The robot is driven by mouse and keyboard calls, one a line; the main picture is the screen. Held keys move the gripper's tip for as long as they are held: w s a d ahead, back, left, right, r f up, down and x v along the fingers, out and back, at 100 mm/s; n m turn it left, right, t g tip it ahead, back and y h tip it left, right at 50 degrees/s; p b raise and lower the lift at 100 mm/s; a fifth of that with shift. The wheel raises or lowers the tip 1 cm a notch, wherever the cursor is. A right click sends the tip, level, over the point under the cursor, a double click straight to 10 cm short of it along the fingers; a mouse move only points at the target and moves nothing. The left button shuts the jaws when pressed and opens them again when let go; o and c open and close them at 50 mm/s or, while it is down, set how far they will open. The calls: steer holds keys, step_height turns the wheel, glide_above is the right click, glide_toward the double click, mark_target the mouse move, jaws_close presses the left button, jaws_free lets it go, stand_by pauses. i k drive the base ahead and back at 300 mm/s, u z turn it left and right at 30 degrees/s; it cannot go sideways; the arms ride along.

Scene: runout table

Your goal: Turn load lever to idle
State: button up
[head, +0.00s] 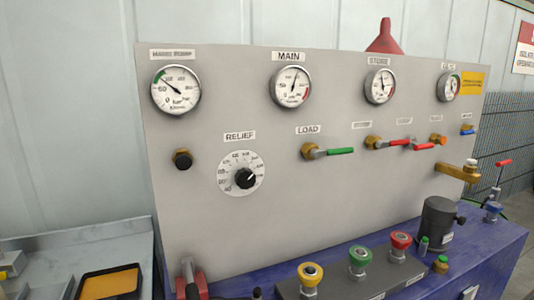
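The load lever (340,151) is a green handle on a brass valve body (310,151), under the LOAD label (308,130) on the grey panel (230,110). The handle points to the right, roughly level. No idle mark is legible beside it. My gripper is not in view, and nothing touches the lever.
Red-handled valves (392,143) sit right of the lever. The relief dial (241,173) and a black knob (182,159) are to its left. Gauges (290,87) line the top. Coloured buttons (360,259) and a dark cylinder (438,220) stand on the blue bench below.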

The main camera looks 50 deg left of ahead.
mark_target(317, 155)
steer(key=u, duration=0.95)
steer(key=k, duration=0.65)
steer(key=z, duration=0.85)
steer(key=i, duration=0.7)
steer(key=u, duration=0.55)
steer(key=i, duration=0.8)
steer(key=u, duration=0.7)
